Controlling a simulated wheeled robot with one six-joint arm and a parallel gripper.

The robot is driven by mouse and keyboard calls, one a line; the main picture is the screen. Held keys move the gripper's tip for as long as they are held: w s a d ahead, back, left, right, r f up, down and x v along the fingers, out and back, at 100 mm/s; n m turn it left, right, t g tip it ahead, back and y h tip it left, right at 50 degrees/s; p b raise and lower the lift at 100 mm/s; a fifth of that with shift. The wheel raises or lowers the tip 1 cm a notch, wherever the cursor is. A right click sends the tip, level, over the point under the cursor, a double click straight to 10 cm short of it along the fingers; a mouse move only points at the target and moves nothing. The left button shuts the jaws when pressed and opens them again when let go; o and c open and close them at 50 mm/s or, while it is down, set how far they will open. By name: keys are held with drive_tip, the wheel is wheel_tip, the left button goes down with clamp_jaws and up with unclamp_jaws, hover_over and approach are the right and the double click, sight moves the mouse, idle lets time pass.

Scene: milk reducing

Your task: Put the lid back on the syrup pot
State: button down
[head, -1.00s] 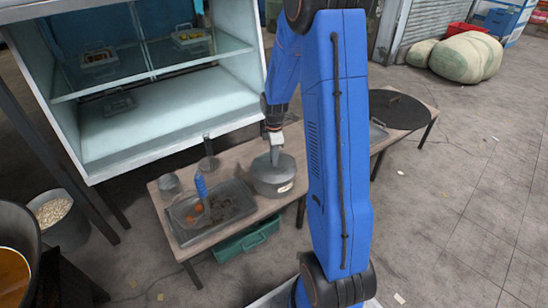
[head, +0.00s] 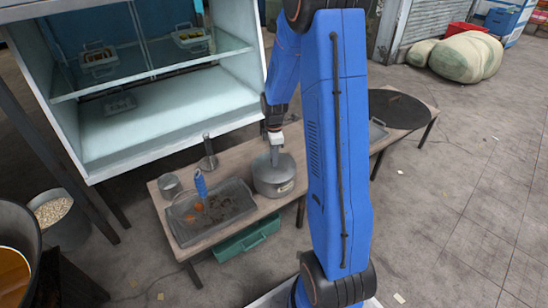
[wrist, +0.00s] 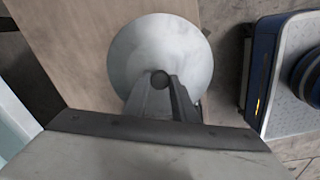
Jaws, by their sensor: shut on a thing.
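The grey metal syrup pot (head: 273,186) stands on the wooden table, right of a metal tray, with a small pale label on its side. My gripper (head: 275,160) points down at the pot's top. In the wrist view my gripper (wrist: 161,92) is shut on the dark round knob of the lid (wrist: 187,55). The lid is a pale grey disc and looks roughly level. It hides the pot in the wrist view. I cannot tell whether the lid rests fully on the pot's rim.
The metal tray (head: 188,236) holds a blue-handled tool (head: 201,187). A small metal cup (head: 169,186) and an upright metal tool (head: 209,158) stand behind it. A glass cabinet (head: 150,140) stands at the back left. A dark round plate (head: 398,108) lies to the right.

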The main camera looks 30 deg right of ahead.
idle(0.4)
drive_tip(key=c, duration=1.4)
unclamp_jaws()
drive_tip(key=shift+o, duration=0.7)
drive_tip(key=o, duration=0.4)
drive_tip(key=shift+c, duration=0.2)
drive_tip(key=shift+r, duration=3.45)
clamp_jaws()
